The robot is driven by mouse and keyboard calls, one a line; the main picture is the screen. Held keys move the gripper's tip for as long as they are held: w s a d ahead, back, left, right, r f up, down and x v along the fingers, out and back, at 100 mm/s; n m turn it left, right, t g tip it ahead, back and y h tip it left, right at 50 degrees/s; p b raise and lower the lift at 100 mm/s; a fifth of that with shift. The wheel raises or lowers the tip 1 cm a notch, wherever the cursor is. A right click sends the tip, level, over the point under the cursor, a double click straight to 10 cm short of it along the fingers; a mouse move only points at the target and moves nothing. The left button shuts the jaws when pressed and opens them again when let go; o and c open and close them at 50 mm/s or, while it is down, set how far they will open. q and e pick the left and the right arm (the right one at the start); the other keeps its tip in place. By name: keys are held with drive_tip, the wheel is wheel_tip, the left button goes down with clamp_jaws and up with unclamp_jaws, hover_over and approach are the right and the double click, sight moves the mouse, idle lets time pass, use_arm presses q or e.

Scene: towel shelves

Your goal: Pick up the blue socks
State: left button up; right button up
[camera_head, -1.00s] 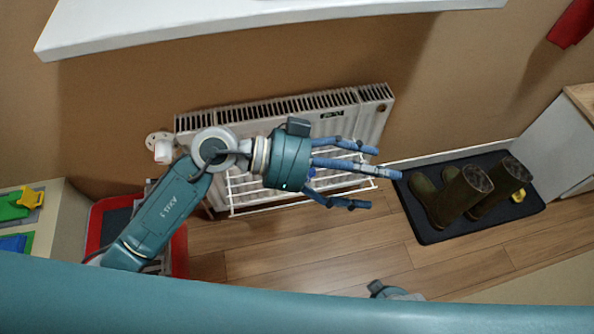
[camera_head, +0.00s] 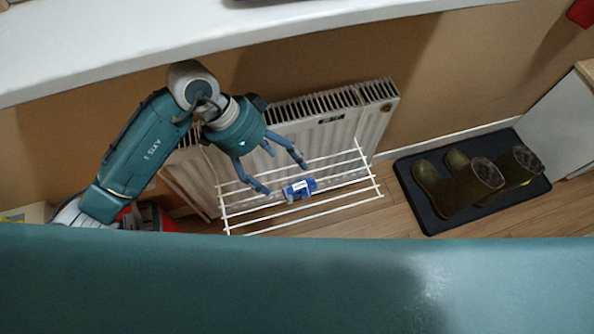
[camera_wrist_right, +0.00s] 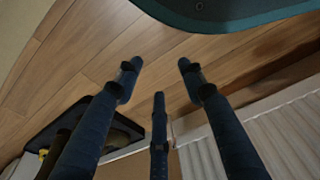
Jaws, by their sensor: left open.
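The blue socks (camera_head: 300,188), a small blue bundle with a white label, lie on the white wire drying rack (camera_head: 345,208) in front of the radiator. My left gripper (camera_head: 283,178) is open above the rack, its fingers pointing down and right. In the picture its fingertips are close beside the socks; I cannot tell whether they touch. My right gripper (camera_wrist_right: 158,80) shows in the right wrist view with its fingers apart and nothing between them, over wooden floor. The socks are not visible in that view.
The white radiator (camera_head: 375,120) stands behind the rack against the brown wall. A white sill (camera_head: 130,50) runs above. Green boots (camera_head: 450,190) stand on a dark tray (camera_head: 430,222) at the right. A red item (camera_head: 150,218) is partly hidden behind my left arm.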

sight(297, 189)
use_arm(q)
drive_tip(key=x, duration=0.3)
drive_tip(key=b+x, duration=0.1)
drive_tip(key=shift+s+d+f, duration=0.2)
drive_tip(key=shift+s+f, duration=0.15)
drive_tip(key=shift+s, duration=0.1)
drive_tip(key=b+x, duration=0.1)
drive_tip(key=x, duration=0.3)
drive_tip(key=shift+f, duration=0.3)
drive_tip(key=shift+d+f, duration=0.2)
drive_tip(key=shift+f, duration=0.1)
drive_tip(key=c, duration=1.1)
drive_tip(key=shift+c, duration=0.8)
use_arm(e)
drive_tip(key=w+r, duration=0.4)
drive_tip(key=r, duration=0.3)
drive_tip(key=shift+w+a+r+t, duration=0.2)
drive_tip(key=shift+a+r+t, duration=0.1)
drive_tip(key=shift+a+r, duration=0.1)
